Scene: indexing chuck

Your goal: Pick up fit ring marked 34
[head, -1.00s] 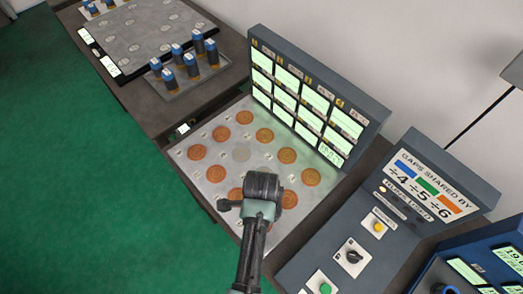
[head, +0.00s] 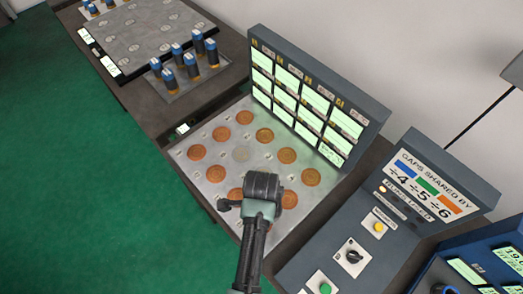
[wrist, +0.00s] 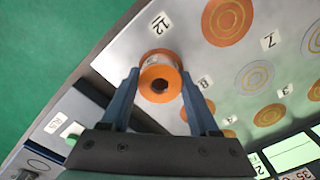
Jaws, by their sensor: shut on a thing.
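My gripper (wrist: 160,76) shows in the wrist view with its two blue fingers on either side of an orange-faced ring (wrist: 149,77) with a dark centre hole and a pale side wall. The fingers are shut on this ring. It looks larger and nearer than the flat discs around it, so it seems to stand above the plate. I cannot read a 34 on it. In the head view my gripper (head: 263,187) is over the front right of the pale plate (head: 190,168) and hides the ring.
Several orange discs (head: 265,135) sit on the plate in spots with number labels. A panel of lit green displays (head: 315,98) stands along its back edge. A sloped control console (head: 350,245) is to the right. Blue-topped pegs (head: 180,62) stand on the far left bench.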

